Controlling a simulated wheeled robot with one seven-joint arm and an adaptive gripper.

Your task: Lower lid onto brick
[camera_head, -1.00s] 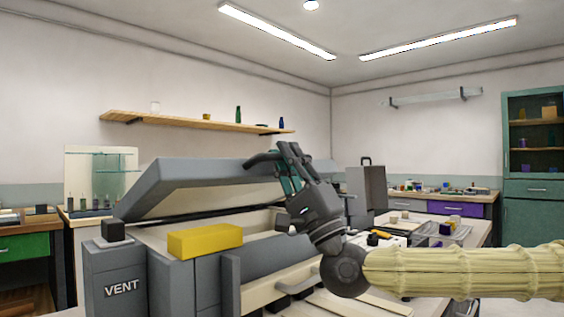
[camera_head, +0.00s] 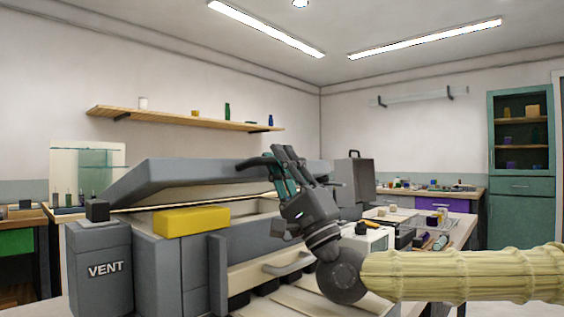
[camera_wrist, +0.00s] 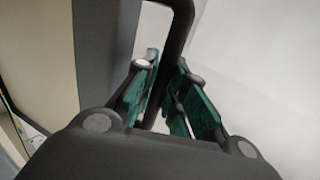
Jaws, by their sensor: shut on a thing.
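The grey lid (camera_head: 205,177) of the kiln-like box is tilted open, hinged at the back, with its front edge raised. A yellow brick (camera_head: 192,221) lies on the left part of the box's front rim, below the lid, with a gap between them. My gripper (camera_head: 277,174) is at the lid's right end, shut on the dark lid handle (camera_head: 255,161). In the wrist view the handle bar (camera_wrist: 176,60) passes between my green-padded fingers (camera_wrist: 172,100), beside the grey lid edge (camera_wrist: 103,60). The handle's far end is hidden by my gripper.
A grey box marked VENT (camera_head: 103,268) with a small dark block (camera_head: 97,210) on top stands at the left. The grey body (camera_head: 168,275) of the box has a front handle (camera_head: 290,264). A cluttered bench (camera_head: 455,230) is at the right.

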